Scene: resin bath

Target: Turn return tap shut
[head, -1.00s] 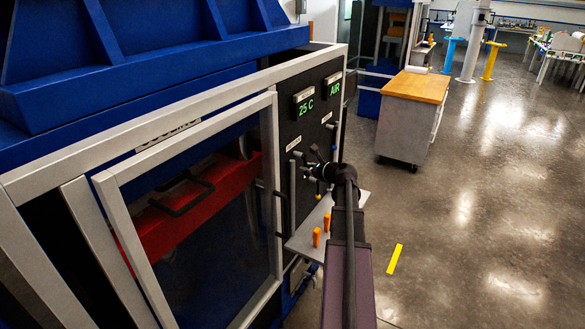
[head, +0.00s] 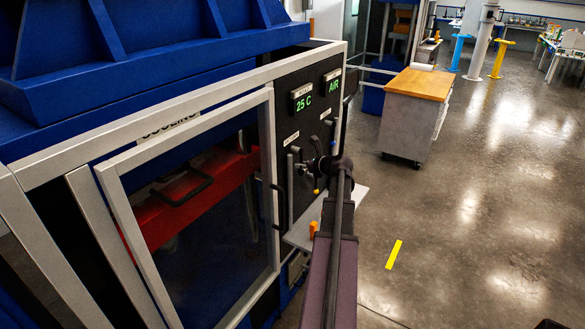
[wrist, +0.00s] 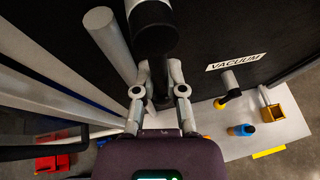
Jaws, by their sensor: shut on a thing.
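My gripper (head: 316,164) is at the black control panel, at the end of my arm. In the wrist view the two fingers of my gripper (wrist: 158,84) are closed on the dark handle of the return tap, which is mostly hidden between them. The tap's thick black body with a pale end (wrist: 152,32) sticks out just above the fingers. In the head view a dark lever (head: 318,147) stands up steeply at the gripper. The small labels beside it are too blurred to read there.
A VACUUM label (wrist: 236,62) is on the panel right of the gripper. Below it, a pale shelf (wrist: 282,138) carries a blue item (wrist: 242,130) and a yellow-orange holder (wrist: 271,113). A grey vertical pipe (wrist: 108,42) runs close on the left. A framed door (head: 272,185) is left of the panel.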

